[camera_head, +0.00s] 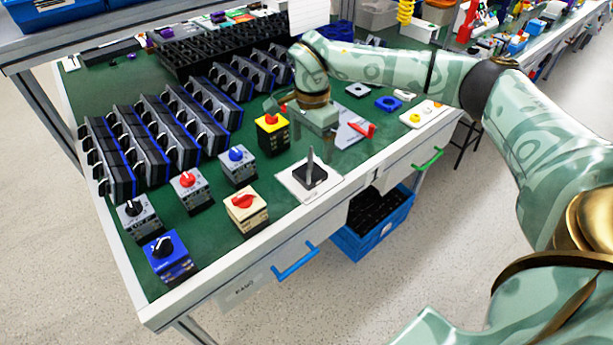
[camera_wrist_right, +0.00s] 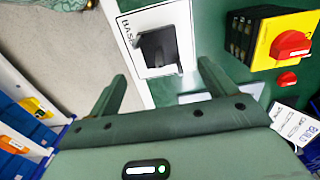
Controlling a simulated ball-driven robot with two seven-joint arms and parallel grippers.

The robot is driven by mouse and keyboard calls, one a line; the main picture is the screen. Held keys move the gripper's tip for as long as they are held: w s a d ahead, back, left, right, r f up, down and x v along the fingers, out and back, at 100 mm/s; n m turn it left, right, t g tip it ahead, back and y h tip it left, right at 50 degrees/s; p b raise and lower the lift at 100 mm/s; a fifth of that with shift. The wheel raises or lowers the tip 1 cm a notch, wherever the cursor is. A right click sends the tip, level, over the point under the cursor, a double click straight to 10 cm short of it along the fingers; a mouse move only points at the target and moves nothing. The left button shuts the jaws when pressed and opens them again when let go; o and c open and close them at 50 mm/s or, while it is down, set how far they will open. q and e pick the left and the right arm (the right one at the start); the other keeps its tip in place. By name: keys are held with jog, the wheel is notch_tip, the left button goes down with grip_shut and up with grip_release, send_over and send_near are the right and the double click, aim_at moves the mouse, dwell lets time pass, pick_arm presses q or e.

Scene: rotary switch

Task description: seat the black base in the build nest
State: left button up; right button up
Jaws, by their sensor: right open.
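The black base (camera_head: 310,174), with a thin upright post, sits on a white plate (camera_head: 292,184) near the table's front edge. The right wrist view also shows the base (camera_wrist_right: 158,47) on its plate, which is lettered BASE. My right gripper (camera_head: 321,132) is behind and above the base, close to it but not holding it. In the wrist view its two fingers (camera_wrist_right: 163,82) are apart and empty, with the base beyond their tips. A white card lettered BUILD (camera_wrist_right: 296,126) lies at the right; the nest itself cannot be made out clearly. My left gripper is out of view.
A yellow switch box with a red knob (camera_head: 271,133) stands close to my right gripper. Several other switch boxes, including a blue one (camera_head: 169,257), stand at the left front. Rows of black modules (camera_head: 160,135) fill the back. A blue ring (camera_head: 388,103) lies at the right.

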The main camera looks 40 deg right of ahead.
aim_at(310, 165)
notch_tip(310, 165, down, 3)
jog(key=shift+r+b, duration=0.2)
jog(key=shift+b, duration=0.1)
notch_tip(310, 165, down, 5)
jog(key=b, duration=0.2)
jog(key=shift+a+f+b, duration=0.1)
jog(key=shift+a+b, duration=0.05)
jog(key=shift+b, duration=0.2)
jog(key=shift+r, duration=0.2)
jog(key=shift+c, duration=0.3)
jog(key=c, duration=1.1)
